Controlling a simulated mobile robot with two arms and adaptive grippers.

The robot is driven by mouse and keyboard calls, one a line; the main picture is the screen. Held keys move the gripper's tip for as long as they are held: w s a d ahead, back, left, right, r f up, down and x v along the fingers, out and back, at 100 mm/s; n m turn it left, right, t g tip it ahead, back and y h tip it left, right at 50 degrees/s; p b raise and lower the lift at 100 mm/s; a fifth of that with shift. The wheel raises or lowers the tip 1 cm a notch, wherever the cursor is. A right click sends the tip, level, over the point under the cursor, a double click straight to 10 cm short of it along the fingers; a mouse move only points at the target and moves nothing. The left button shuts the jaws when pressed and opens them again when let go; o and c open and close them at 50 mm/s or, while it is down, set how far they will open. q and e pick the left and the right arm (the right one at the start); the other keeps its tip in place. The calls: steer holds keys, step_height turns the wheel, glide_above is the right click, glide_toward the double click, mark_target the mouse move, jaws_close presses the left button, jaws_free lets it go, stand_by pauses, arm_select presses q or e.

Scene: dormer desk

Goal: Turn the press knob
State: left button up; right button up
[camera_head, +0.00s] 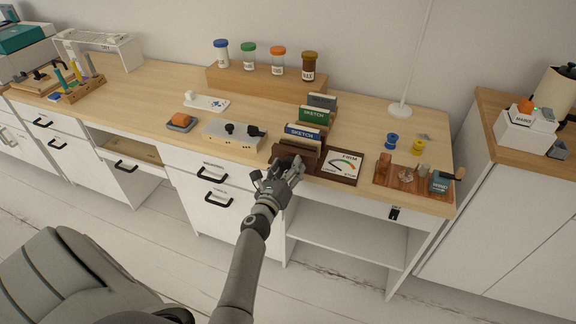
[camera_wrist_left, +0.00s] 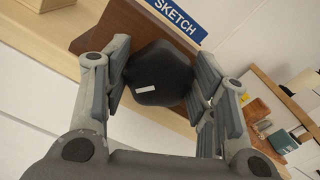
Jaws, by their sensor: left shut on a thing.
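The press knob (camera_wrist_left: 160,75) is a dark, many-sided knob with a short white mark, seen in the left wrist view on the front of the brown wooden press (camera_wrist_left: 120,32). My left gripper (camera_wrist_left: 162,62) is shut on the knob, with one finger pad on each side of it. The white mark sits at the lower left of the knob's face. In the head view my left gripper (camera_head: 284,172) is at the front of the press (camera_head: 283,152) and hides the knob. A FIRM dial (camera_head: 342,164) lies just right.
A grey panel with black knobs (camera_head: 232,132) is left of the press. Right are a wooden tray (camera_head: 408,180), blue spool (camera_head: 392,139) and yellow spool (camera_head: 418,147). Several jars (camera_head: 249,55) stand on a riser behind. The chair (camera_head: 70,270) is lower left.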

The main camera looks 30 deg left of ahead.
arm_select(q)
steer(key=n+p, duration=0.1)
steer(key=n, duration=0.2)
steer(key=shift+n, duration=0.4)
steer(key=n+p, duration=0.2)
steer(key=n, duration=0.1)
steer(key=shift+n, duration=0.3)
steer(key=n+p, duration=0.2)
steer(key=n, duration=0.1)
steer(key=shift+f+n, duration=0.1)
steer(key=shift+n, duration=0.3)
steer(key=n+p, duration=0.2)
steer(key=n, duration=0.2)
steer(key=shift+f, duration=0.1)
steer(key=n+p, duration=0.2)
steer(key=n, duration=0.4)
steer(key=shift+n+p, duration=0.35)
steer(key=shift+n, duration=0.05)
steer(key=n+p, duration=0.2)
steer(key=shift+n, duration=0.3)
steer(key=shift+f+n+p, duration=0.15)
steer(key=shift+n+p, duration=1.15)
